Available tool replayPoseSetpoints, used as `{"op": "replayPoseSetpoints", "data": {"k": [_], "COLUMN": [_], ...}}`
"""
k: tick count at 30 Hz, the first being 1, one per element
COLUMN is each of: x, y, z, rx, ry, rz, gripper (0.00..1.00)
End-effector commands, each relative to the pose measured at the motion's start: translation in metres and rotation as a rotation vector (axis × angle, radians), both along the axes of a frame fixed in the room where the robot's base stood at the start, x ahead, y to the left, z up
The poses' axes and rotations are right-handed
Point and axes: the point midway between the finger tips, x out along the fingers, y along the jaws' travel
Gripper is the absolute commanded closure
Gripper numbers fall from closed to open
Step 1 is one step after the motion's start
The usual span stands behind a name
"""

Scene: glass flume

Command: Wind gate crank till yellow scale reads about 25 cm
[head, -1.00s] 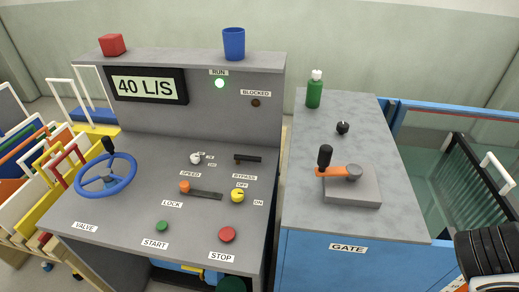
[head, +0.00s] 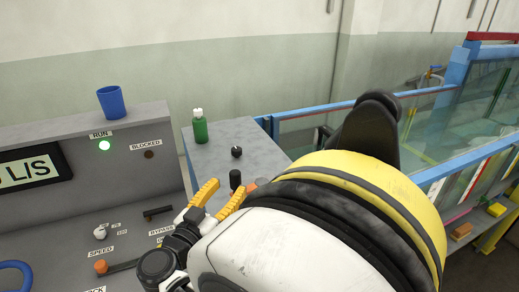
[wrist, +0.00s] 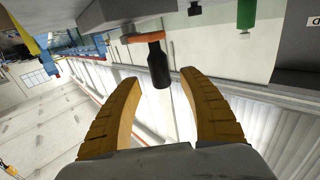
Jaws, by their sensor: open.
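The gate crank has a black upright handle (head: 235,180) and an orange arm (head: 262,182) on the grey gate cabinet top (head: 205,158). My own arm hides most of the crank base. My gripper (head: 230,186), with yellow fingers, is open at the handle. In the wrist view my gripper (wrist: 160,76) has its fingertips on both sides of the black handle's end (wrist: 158,68), with gaps visible; the orange arm (wrist: 142,38) lies beyond. No scale reading can be made out.
A green bottle (head: 200,130) and a black knob (head: 236,151) stand on the cabinet behind the crank. The control console with a blue cup (head: 111,101) and lit green RUN lamp (head: 104,146) is at left. The glass flume (head: 445,125) runs along the right.

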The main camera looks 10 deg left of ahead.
Motion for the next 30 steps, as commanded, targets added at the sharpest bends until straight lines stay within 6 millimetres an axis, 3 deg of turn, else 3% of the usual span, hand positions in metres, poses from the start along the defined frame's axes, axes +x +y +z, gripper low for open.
{"op": "replayPoseSetpoints", "data": {"k": [3,7,19,24,30], "x": [0.022,0.037,0.044,0.044,0.05], "y": [-0.007,-0.01,-0.011,-0.011,-0.007], "z": [-0.001,-0.001,0.0,0.0,-0.002], "rx": [0.0,-0.001,-0.001,-0.001,-0.001], "ry": [0.001,0.001,0.001,0.001,0.001], "rz": [-0.003,-0.002,0.0,0.0,0.0], "gripper": [0.5,0.5,0.51,1.0,1.0]}}
